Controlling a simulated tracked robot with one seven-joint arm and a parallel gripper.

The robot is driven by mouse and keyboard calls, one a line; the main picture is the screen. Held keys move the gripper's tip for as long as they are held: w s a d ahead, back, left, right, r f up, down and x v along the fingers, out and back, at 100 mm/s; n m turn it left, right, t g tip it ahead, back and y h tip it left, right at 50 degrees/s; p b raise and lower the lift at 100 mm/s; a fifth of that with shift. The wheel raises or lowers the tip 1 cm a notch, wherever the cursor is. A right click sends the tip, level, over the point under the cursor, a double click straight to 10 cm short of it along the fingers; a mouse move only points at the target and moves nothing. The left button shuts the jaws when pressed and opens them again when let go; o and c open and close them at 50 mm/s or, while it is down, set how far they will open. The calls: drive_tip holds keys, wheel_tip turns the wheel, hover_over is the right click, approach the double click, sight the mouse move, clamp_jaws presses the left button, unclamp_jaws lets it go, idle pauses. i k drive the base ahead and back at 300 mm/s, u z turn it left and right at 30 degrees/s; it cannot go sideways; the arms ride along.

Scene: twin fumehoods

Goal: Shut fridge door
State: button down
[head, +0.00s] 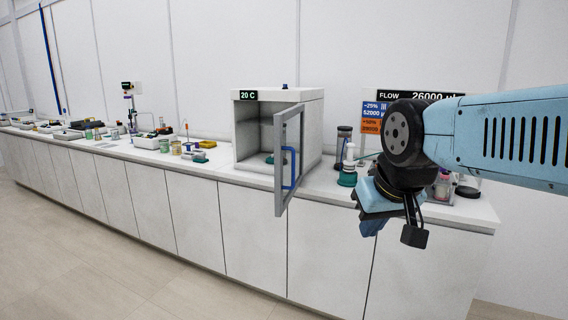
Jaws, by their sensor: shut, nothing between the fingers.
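The fridge (272,110) is a small white box on the counter with a "20 C" display on its top front edge. Its grey-framed door (279,165) stands wide open, hinged on the right and swung out past the counter's front edge. A blue handle (289,168) is on the door. A small teal item lies inside the fridge on its floor. My gripper (390,230) is to the right of the door, apart from it, in front of the counter. It points down, shut and empty; its fingertips are partly hidden by its own body.
The white counter (120,149) runs along the wall with many small lab items to the left. A white bottle with a teal base (348,166) stands between the door and my arm. A flow display (418,97) is behind my arm. The floor in front is clear.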

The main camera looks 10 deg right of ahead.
sight(289, 123)
drive_tip(key=u, duration=0.1)
drive_tip(key=i, duration=1)
drive_tip(key=z, duration=0.1)
